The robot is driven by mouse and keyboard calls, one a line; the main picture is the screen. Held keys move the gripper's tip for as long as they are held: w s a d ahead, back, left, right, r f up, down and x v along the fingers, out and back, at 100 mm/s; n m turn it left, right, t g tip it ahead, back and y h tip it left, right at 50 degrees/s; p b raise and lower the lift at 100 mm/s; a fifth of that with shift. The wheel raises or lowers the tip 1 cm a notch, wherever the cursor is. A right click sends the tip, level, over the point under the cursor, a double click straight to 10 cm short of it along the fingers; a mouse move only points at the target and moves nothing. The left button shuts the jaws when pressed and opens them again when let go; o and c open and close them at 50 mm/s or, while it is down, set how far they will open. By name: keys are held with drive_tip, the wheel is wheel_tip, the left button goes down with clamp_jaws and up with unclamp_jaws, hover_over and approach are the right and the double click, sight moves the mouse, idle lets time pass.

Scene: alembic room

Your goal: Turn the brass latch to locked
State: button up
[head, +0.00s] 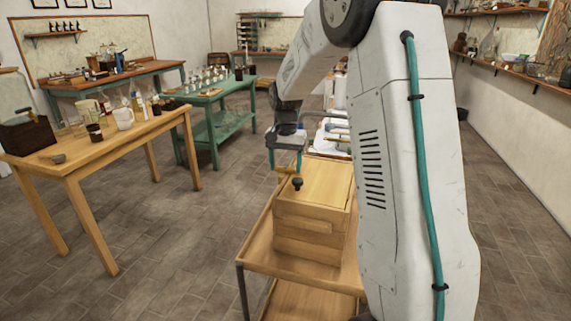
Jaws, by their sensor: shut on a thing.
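A wooden box (312,238) with a flat lid stands on a wooden cart. The brass latch (286,169) shows as a small yellow piece at the box's back left edge, with a dark round knob (297,184) just below and to its right. My gripper (284,167) points down over that edge, its teal fingers on either side of the brass piece, shut on it. The latch's exact angle and any locked mark are too small to tell. My arm hides the right side of the box and cart.
The cart top (268,251) has bare wood in front of the box. White items and tools lie behind the box. A wooden table (95,160) with a mug and jars stands left, a green table (212,100) behind it. Open tiled floor lies between.

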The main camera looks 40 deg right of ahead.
sight(286, 168)
drive_tip(key=shift+m, duration=0.6)
drive_tip(key=o, duration=1)
wheel_tip(286, 168, up, 8)
drive_tip(key=shift+f, duration=0.1)
idle(0.3)
drive_tip(key=s+a+n, duration=0.3)
drive_tip(key=s+a, duration=0.3)
drive_tip(key=s, duration=0.5)
drive_tip(key=s+a+r+n+t, duration=0.1)
drive_tip(key=s+a+n, duration=0.3)
drive_tip(key=s, duration=0.8)
drive_tip(key=s+a+r+n, duration=0.1)
drive_tip(key=s+a+n, duration=0.3)
drive_tip(key=s+a, duration=0.5)
drive_tip(key=shift+s+r, duration=0.1)
drive_tip(key=shift+s, duration=1.3)
